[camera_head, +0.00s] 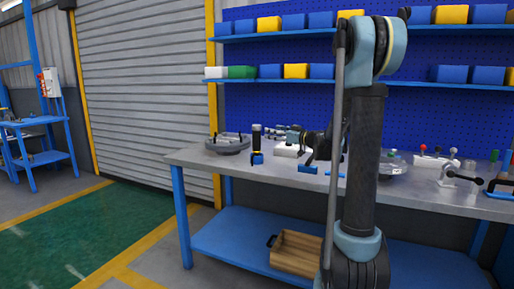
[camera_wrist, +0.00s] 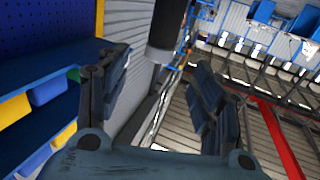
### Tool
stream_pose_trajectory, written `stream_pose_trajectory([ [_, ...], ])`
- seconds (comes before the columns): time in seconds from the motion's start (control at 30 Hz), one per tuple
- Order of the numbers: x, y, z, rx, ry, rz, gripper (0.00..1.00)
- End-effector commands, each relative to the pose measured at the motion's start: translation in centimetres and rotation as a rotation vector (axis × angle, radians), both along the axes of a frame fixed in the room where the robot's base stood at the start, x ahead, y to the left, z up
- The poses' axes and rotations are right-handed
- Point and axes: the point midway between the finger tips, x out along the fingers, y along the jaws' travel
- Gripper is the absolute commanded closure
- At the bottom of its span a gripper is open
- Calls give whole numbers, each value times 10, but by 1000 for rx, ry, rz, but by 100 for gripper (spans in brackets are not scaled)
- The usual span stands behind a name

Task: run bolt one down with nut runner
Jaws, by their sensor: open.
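A dark upright tool with a pale band, likely the nut runner (camera_head: 257,135), stands in a small blue holder on the bench. My gripper (camera_head: 308,148) is to its right above the bench, partly lost among other items. In the wrist view my gripper (camera_wrist: 162,68) has its two fingers spread with nothing held. A grey round flanged part (camera_head: 228,144) lies at the bench's left end. A second round metal part (camera_head: 393,166) is partly hidden behind my arm. I cannot make out bolt one.
The grey-topped bench (camera_head: 195,157) also carries a white block (camera_head: 287,151), blue pieces (camera_head: 307,169) and a lever fixture (camera_head: 458,176) at right. Shelves with coloured bins (camera_head: 296,71) hang behind. A wooden crate (camera_head: 297,252) sits on the lower shelf. The floor at left is clear.

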Motion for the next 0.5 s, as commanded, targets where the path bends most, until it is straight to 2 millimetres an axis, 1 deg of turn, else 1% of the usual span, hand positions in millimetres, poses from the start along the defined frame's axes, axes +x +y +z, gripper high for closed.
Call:
stream_pose_trajectory([
  [0.03, 6, 8, 0, 0, 0, 2, 40],
  [0.1, 13, 18, 0, 0, 0, 3, 40],
  [0.3, 32, 42, 0, -1, 1, 2, 40],
  [0.5, 39, 51, -1, -1, 1, 0, 40],
])
